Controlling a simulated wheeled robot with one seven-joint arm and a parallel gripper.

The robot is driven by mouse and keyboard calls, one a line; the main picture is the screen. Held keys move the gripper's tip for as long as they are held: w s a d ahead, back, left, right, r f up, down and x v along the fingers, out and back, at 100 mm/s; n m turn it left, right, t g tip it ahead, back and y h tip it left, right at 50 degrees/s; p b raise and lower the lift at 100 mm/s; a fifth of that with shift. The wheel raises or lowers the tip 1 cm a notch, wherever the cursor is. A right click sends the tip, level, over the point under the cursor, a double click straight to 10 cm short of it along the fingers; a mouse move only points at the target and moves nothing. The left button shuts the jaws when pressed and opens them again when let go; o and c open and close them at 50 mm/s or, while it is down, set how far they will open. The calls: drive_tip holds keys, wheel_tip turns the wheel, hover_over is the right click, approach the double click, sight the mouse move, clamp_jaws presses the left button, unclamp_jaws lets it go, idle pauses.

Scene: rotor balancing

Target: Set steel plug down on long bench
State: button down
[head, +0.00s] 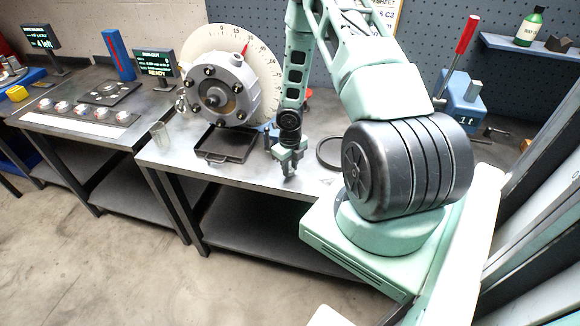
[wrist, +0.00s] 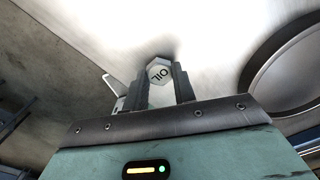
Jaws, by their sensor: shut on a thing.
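My gripper (head: 289,174) is low over the front part of the steel-topped bench (head: 240,172) that carries the rotor. In the wrist view my gripper (wrist: 160,88) is shut on a pale steel hexagonal plug (wrist: 159,71) marked "OIL", held between the fingertips. The plug is too small to make out in the head view. The bench top (wrist: 215,35) shows bright behind the plug in the wrist view. I cannot tell whether the plug touches it.
A black tray (head: 228,146) lies left of my gripper, and a dark ring (head: 330,152) lies to its right. The grey rotor (head: 222,90) with its dial (head: 262,62) stands behind. A glass (head: 160,136) stands at the bench's left. Bare top lies around the gripper.

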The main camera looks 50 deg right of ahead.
drive_tip(key=shift+f, duration=0.3)
drive_tip(key=c, duration=1.1)
unclamp_jaws()
drive_tip(key=shift+c, duration=0.2)
